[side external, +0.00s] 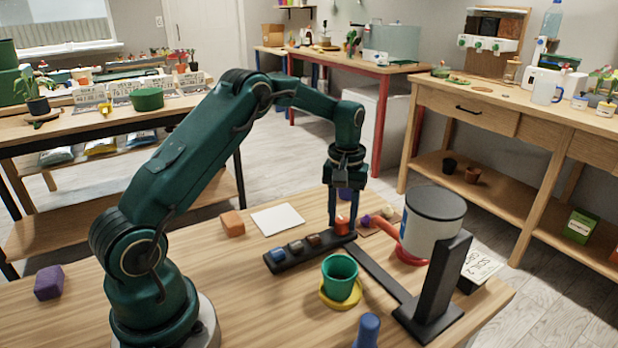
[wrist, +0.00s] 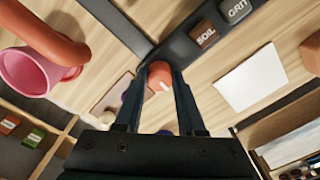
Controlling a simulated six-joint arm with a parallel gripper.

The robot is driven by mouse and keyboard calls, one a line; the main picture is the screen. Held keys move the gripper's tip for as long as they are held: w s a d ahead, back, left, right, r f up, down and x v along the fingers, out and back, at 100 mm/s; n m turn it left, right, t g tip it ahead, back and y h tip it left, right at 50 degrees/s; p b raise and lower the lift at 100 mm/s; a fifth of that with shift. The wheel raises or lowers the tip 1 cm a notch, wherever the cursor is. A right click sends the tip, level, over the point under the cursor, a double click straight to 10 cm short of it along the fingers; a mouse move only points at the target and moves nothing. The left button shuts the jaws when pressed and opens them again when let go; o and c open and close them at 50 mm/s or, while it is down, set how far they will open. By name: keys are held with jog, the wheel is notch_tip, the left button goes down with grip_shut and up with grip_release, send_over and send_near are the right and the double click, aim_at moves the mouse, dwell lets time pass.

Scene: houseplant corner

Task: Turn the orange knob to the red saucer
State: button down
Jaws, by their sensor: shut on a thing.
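The orange knob (side external: 342,226) is on the far end of a black panel (side external: 283,263). My gripper (side external: 344,214) points straight down with its fingers closed on the knob's sides. In the wrist view the knob (wrist: 159,72) lies between the two fingertips, and its white mark faces the lower right. A red saucer-like edge (side external: 408,259) shows low beside the grey drum, which hides much of it. In the wrist view an orange-red tube (wrist: 42,32) passes over a pink pot (wrist: 28,76); I cannot tell how much saucer shows there.
The panel bears several tiles; SOIL (wrist: 204,35) and GRIT are readable. A grey drum (side external: 430,228) stands by a black upright (side external: 445,288). A green pot (side external: 340,274) sits on a yellow saucer (side external: 338,303). A blue object (side external: 367,329) stands in front. A white card (side external: 278,219) lies left.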

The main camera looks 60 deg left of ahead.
aim_at(342, 219)
jog(key=m, duration=0.4)
jog(key=shift+m, duration=0.4)
jog(key=shift+r+m, duration=0.1)
jog(key=shift+m, duration=1.8)
jog(key=c, duration=0.5)
grip_release()
jog(key=shift+r, duration=2.55)
